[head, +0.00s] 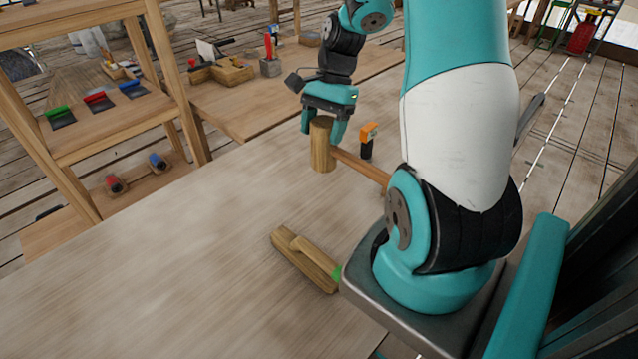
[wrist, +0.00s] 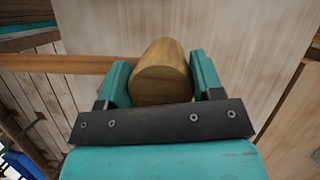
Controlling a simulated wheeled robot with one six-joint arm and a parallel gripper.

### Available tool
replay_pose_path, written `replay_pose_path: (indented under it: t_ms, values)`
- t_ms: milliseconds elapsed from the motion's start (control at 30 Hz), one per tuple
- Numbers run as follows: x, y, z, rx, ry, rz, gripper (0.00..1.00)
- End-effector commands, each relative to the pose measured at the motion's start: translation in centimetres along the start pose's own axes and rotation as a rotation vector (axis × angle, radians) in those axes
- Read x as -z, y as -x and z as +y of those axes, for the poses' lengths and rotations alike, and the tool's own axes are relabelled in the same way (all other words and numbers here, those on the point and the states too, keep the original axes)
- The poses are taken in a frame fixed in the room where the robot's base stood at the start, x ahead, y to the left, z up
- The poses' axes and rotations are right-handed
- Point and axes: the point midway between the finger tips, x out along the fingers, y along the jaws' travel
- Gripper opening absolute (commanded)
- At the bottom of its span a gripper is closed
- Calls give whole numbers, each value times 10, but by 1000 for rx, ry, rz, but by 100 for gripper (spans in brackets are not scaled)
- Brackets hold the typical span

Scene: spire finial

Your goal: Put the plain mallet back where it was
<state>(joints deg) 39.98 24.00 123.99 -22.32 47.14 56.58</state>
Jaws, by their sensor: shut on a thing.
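The plain mallet has a pale wooden cylinder head (head: 322,158) and a brown handle that runs right until my arm hides its end. My gripper (head: 325,126) points down and is shut on the mallet's head. In the wrist view the head (wrist: 162,75) sits between the two teal fingers (wrist: 160,82), with the handle to the left. I cannot tell whether the mallet touches the table. A second wooden tool (head: 303,262) with a green band, perhaps another mallet, lies nearer on the table, partly hidden by my arm's base.
A small orange and black item (head: 368,140) stands just beyond the mallet's handle. The pale table (head: 160,270) is clear to the left and front. A wooden shelf (head: 110,120) with coloured tools stands at left. A bench (head: 290,85) with wooden blocks is behind.

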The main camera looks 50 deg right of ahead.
Motion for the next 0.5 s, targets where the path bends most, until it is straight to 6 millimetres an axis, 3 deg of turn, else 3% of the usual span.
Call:
replay_pose_path:
  t_ms: [300, 500]
  values:
    - [30, -74, 0, -4, 1, -4, 4]
    - [39, -93, -1, 0, 3, -1, 4]
